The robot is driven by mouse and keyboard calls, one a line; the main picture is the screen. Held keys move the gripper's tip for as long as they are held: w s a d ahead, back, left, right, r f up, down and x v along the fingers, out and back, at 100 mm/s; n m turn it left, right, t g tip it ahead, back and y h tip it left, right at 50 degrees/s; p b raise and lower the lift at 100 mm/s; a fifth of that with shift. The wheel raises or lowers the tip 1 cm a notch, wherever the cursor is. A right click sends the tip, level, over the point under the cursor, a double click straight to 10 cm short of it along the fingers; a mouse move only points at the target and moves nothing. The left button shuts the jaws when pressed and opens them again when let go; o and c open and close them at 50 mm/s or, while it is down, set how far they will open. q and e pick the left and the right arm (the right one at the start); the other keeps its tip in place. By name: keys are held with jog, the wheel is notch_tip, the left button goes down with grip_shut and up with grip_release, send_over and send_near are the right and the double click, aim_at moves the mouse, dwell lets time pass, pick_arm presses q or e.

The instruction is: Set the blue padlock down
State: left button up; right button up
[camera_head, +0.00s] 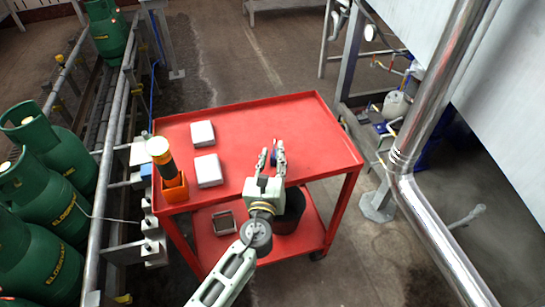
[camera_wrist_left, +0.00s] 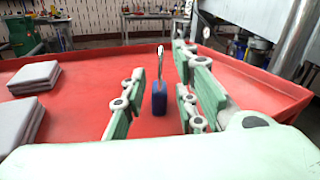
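The blue padlock (camera_wrist_left: 160,98) is upright on the red cart top, its silver shackle pointing up. In the head view its blue body (camera_head: 273,158) shows only in part between my fingers. My left gripper (camera_head: 271,152) reaches over the cart's near edge, pale green fingers pointing away. In the left wrist view its fingers (camera_wrist_left: 158,105) stand apart on either side of the padlock, with a clear gap on the left. A second small blue patch shows by the right finger; I cannot tell what it is. My right gripper is not in view.
The red cart (camera_head: 320,140) has a raised rim. Two pale blocks (camera_head: 203,133) (camera_head: 208,170) and an orange holder (camera_head: 174,187) with a dark cylinder stand to the left. Green gas cylinders (camera_head: 45,200) line the conveyor at left. A steel pipe (camera_head: 425,120) rises at right. The cart's far right is clear.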

pick_arm(q)
jog(key=shift+r, duration=0.15)
jog(key=shift+s, duration=0.3)
jog(key=s+a, duration=0.1)
jog(key=s, duration=1)
jog(key=shift+s+a, duration=0.2)
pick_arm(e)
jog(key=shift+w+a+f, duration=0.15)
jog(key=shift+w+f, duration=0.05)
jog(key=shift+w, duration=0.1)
